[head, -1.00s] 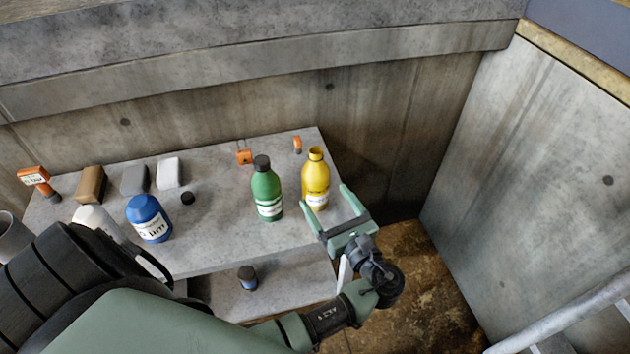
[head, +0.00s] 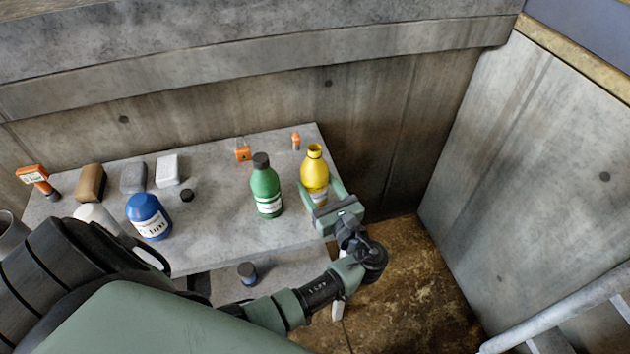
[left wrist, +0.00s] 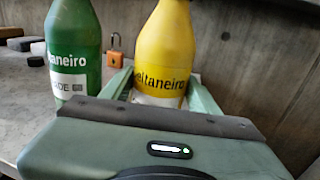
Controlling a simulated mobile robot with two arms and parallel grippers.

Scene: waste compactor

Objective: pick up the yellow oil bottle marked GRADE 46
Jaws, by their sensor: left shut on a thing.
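The yellow bottle (head: 314,172) stands upright at the right end of the concrete bench, with a yellow cap. My left gripper (head: 320,190) is shut on it, one finger on each side of its body. In the left wrist view the yellow bottle (left wrist: 163,50) sits between the two green fingers. Its label reads "eltaneiro"; the lower part with any grade mark is hidden by the gripper. A green bottle (head: 266,187) stands upright just to the left, apart from the gripper; it also shows in the left wrist view (left wrist: 74,45). My right gripper is not in view.
On the bench (head: 225,225) are a blue bottle (head: 147,212), several small blocks, a black cap (head: 187,195) and an orange padlock (head: 243,154). A concrete wall (head: 380,130) rises behind. The floor to the right is clear.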

